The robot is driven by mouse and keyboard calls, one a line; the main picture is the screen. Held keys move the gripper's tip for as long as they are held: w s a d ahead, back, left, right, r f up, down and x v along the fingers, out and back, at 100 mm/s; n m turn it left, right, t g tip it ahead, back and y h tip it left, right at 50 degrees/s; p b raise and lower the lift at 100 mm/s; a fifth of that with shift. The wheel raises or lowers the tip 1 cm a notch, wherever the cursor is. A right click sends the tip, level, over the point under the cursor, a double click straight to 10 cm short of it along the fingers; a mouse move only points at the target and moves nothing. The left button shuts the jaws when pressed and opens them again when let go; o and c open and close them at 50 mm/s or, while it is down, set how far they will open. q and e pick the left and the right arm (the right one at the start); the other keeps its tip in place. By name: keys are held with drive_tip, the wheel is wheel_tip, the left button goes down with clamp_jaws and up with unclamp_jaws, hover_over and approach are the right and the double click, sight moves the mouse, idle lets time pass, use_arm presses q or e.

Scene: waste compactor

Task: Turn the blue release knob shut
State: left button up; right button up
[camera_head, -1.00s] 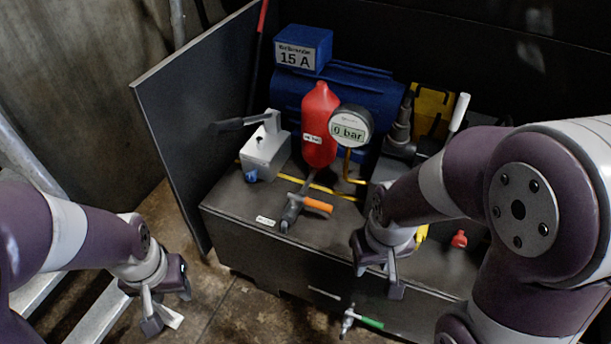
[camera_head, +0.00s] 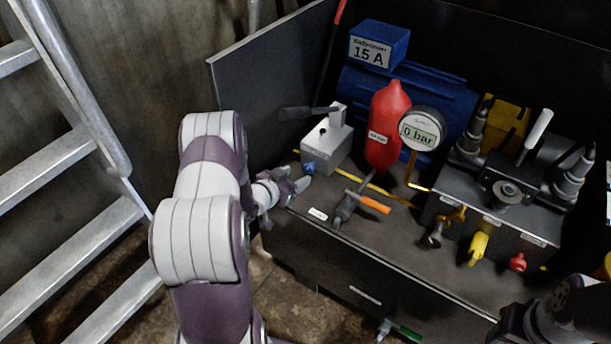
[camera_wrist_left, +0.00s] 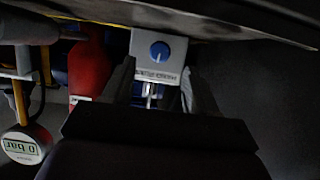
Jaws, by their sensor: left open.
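The blue release knob (camera_head: 308,167) sits on the front face of a light grey block (camera_head: 328,146) at the back left of the dark cabinet. In the left wrist view the knob (camera_wrist_left: 160,51) is round, with a pale pointer mark, on the block's pale face (camera_wrist_left: 175,71). My left gripper (camera_head: 298,178) is open and empty, close in front of the knob. In the left wrist view its fingers (camera_wrist_left: 160,88) stand apart, either side of the knob's line; no contact shows. My right gripper is not visible; only part of the right arm shows at bottom right.
An orange-handled valve (camera_head: 374,204) lies on the cabinet top (camera_head: 345,240). A metal ladder (camera_head: 60,165) stands at left.

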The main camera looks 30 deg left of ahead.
sight(307, 169)
use_arm(q)
drive_tip(key=b+x, duration=0.1)
drive_tip(key=x, duration=0.4)
drive_tip(key=shift+f+b, duration=0.15)
drive_tip(key=shift+b, duration=0.2)
drive_tip(key=shift+w, duration=0.45)
